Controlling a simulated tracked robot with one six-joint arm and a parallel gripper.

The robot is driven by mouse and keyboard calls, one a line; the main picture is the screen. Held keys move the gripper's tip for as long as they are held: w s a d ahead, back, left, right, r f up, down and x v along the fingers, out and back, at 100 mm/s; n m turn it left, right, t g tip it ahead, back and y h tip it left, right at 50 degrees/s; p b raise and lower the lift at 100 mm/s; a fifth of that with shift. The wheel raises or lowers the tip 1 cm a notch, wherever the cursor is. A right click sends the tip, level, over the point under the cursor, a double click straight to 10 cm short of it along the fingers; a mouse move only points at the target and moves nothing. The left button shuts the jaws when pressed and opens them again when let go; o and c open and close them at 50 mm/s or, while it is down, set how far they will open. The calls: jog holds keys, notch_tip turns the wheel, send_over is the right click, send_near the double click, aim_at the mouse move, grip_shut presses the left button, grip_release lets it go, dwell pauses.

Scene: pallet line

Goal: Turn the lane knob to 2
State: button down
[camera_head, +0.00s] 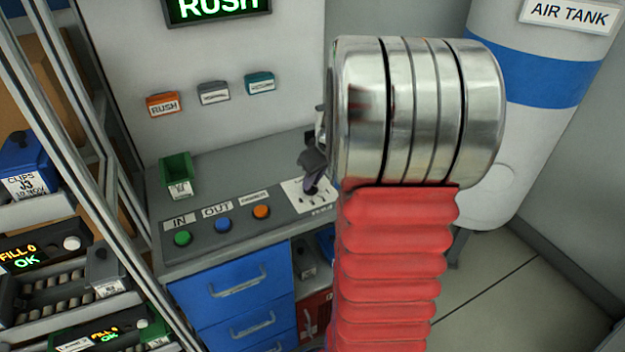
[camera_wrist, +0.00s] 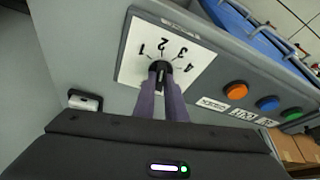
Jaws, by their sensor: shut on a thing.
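The lane knob (camera_wrist: 161,67) is a small black dial on a white plate (camera_wrist: 130,70) printed with 1, 2, 3 and 4. In the wrist view my gripper (camera_wrist: 162,80) has its two purple-grey fingers shut on the knob, one on each side. I cannot tell which number the knob points to. In the head view the plate (camera_head: 322,207) lies at the right end of the grey counter. There my gripper (camera_head: 311,187) reaches down onto it, and the knob is hidden behind the fingers.
Green (camera_head: 183,238), blue (camera_head: 222,225) and orange (camera_head: 261,212) buttons sit left of the plate. A green bin (camera_head: 176,176) stands behind them. Blue drawers (camera_head: 238,290) are below the counter. An air tank (camera_head: 520,130) stands at right.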

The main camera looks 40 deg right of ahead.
jog(key=shift+n, duration=0.5)
jog(key=c, duration=1.8)
grip_release()
jog(key=shift+r, duration=0.15)
jog(key=v, duration=1.3)
jog(key=shift+s+d+r, duration=0.15)
jog(key=shift+s+d, duration=0.05)
